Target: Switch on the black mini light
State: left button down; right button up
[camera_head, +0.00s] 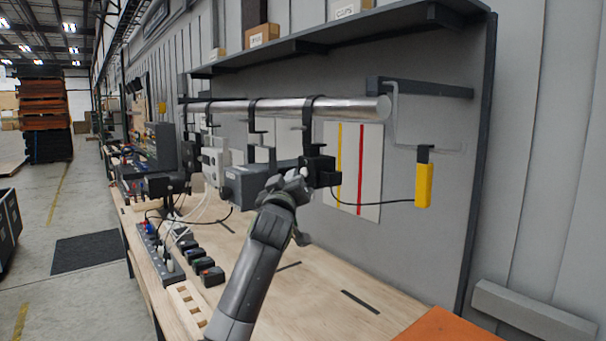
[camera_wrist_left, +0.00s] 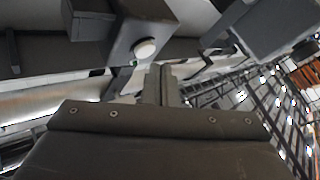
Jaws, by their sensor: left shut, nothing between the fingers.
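Several lights hang from a horizontal metal pole. The small black light (camera_head: 320,171) hangs from a black strap at the pole's near end, and a cable runs from it. In the left wrist view a dark box (camera_wrist_left: 112,30) with a round whitish disc (camera_wrist_left: 145,48) is at the upper left; it appears to be this light. My left gripper (camera_head: 293,180) is shut and empty, just left of the small black light. In the wrist view its closed fingers (camera_wrist_left: 160,82) point just below the disc; I cannot tell whether they touch. My right gripper is out of view.
A larger grey light (camera_head: 245,187) hangs close on the left of the gripper. Chargers (camera_head: 207,270) and a power strip (camera_head: 165,262) lie on the wooden bench (camera_head: 320,300). The bench's right part is mostly clear.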

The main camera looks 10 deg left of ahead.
pick_arm(q)
jog(key=shift+w+d, duration=0.1)
dwell(0.7)
jog(key=shift+w+d, duration=0.2)
jog(key=shift+w+d+b, duration=0.25)
jog(key=shift+b, duration=0.2)
dwell(0.7)
jog(key=shift+s+a, duration=0.1)
jog(key=shift+a, duration=0.05)
jog(key=shift+s+a+p, duration=0.3)
jog(key=shift+s+a, duration=0.1)
jog(key=shift+s, duration=0.05)
dwell(0.4)
jog(key=s+a+p, duration=0.2)
jog(key=s+a, duration=0.1)
jog(key=shift+s+a, duration=0.25)
